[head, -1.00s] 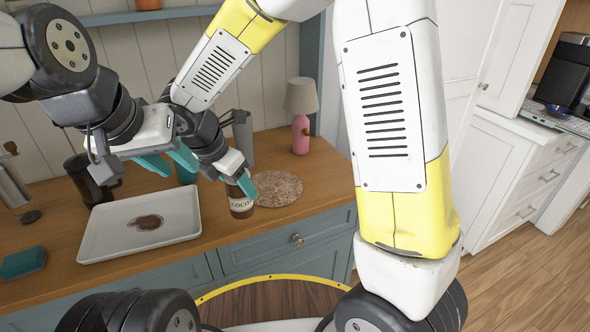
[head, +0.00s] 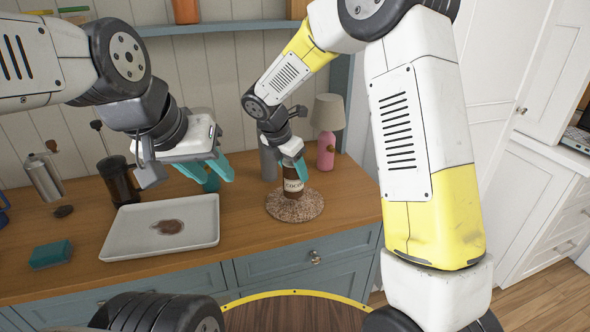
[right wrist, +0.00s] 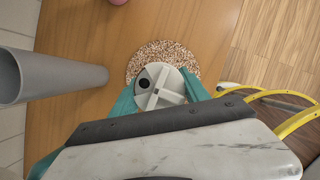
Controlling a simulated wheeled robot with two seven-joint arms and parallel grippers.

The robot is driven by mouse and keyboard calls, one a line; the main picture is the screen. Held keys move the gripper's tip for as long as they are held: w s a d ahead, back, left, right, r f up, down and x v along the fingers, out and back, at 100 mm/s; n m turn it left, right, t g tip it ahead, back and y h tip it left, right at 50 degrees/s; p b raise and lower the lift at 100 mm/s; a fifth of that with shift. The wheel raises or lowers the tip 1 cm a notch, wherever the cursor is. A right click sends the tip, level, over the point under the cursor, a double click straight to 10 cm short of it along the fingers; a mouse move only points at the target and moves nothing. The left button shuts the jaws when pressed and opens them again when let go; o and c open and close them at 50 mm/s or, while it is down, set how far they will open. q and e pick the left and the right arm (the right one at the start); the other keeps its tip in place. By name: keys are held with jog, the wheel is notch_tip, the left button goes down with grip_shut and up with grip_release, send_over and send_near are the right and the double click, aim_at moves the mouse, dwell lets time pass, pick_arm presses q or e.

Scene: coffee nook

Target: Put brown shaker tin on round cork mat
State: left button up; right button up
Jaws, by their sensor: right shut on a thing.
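The brown shaker tin (head: 293,186), with a pale COCOA label, is upright over the round cork mat (head: 296,211). Its base appears at the mat's middle; I cannot tell whether it touches. My right gripper (head: 295,165) is shut on the tin near its top. In the right wrist view the tin's pale lid (right wrist: 162,92) is between my teal fingers (right wrist: 165,100), with the speckled mat (right wrist: 140,57) below. My left gripper (head: 207,170) is open and empty, above the counter to the left, its fingers apart.
A grey cylinder (right wrist: 50,77) stands close to the mat. The pink lamp (head: 326,150) is behind right. A white tray (head: 125,240) with a brown patch, a French press (head: 120,182), a grinder (head: 43,178) and a teal sponge (head: 50,254) are at left.

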aim_at(295, 178)
jog(key=shift+w+d, duration=0.2)
jog(key=shift+w, duration=0.25)
jog(key=shift+w+f, duration=0.1)
jog(key=shift+f, duration=1.7)
jog(key=shift+f, duration=0.15)
jog(key=o, duration=1.5)
jog(key=shift+c, duration=0.2)
